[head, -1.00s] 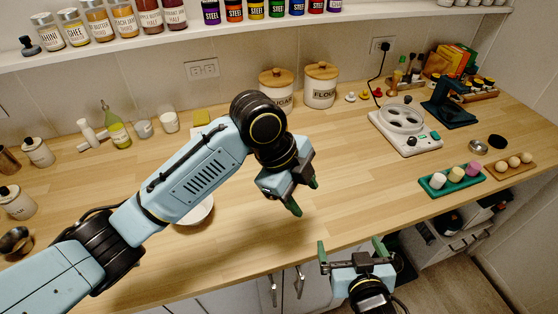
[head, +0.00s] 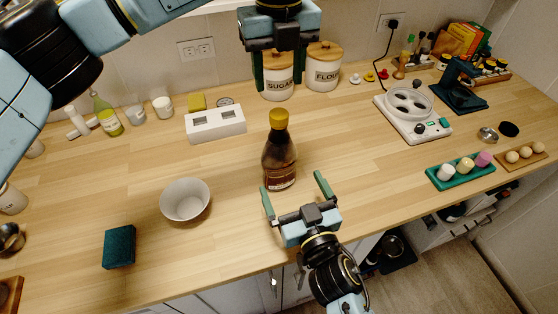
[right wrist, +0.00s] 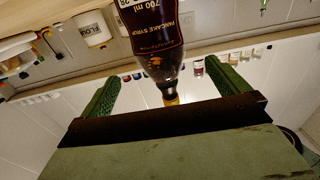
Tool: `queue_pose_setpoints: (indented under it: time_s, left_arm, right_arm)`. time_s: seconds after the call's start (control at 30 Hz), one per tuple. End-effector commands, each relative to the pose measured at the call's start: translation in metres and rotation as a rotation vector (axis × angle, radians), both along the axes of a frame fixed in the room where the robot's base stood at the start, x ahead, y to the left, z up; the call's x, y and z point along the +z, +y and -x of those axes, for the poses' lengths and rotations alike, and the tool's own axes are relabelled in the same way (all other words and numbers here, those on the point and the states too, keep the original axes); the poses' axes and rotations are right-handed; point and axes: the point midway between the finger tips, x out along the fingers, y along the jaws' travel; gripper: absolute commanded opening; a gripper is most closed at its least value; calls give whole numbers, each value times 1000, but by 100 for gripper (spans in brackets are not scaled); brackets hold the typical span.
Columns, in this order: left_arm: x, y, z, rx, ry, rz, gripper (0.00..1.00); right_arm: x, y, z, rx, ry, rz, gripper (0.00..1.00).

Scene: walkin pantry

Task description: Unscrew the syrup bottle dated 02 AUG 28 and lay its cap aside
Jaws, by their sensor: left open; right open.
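The syrup bottle (head: 279,162) stands upright on the counter, dark brown with a yellow cap (head: 278,118) in place. In the right wrist view the bottle (right wrist: 150,40) appears upside down, with "PANCAKE SYRUP" and "700 ml" on its label and its yellow cap (right wrist: 170,100) below. I cannot read a date. My right gripper (head: 295,193) is open, just in front of the bottle's lower part, its fingers pointing toward it and apart from it. My left gripper (head: 279,72) is open and empty, fingers pointing down, above the cap in the picture.
A white bowl (head: 185,201) and a dark green block (head: 119,246) lie left of the bottle. A white two-slot holder (head: 215,125) is behind left. Sugar (head: 278,82) and flour (head: 324,72) canisters stand behind. The counter right of the bottle is clear up to the white appliance (head: 413,114).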

Motion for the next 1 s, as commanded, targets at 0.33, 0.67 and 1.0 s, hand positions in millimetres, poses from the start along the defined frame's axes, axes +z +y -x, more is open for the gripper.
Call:
queue_pose_setpoints:
  time_s: [0.33, 0.67, 1.0]
  left_arm:
    - [0, 0, 0, 1, 0, 1, 51]
    - [0, 0, 0, 1, 0, 1, 51]
    - [0, 0, 0, 1, 0, 1, 51]
  right_arm:
    - [1, 22, -64, -1, -1, 1, 100]
    - [0, 31, -89, -1, 1, -1, 100]
    - [0, 31, -90, -1, 1, -1, 91]
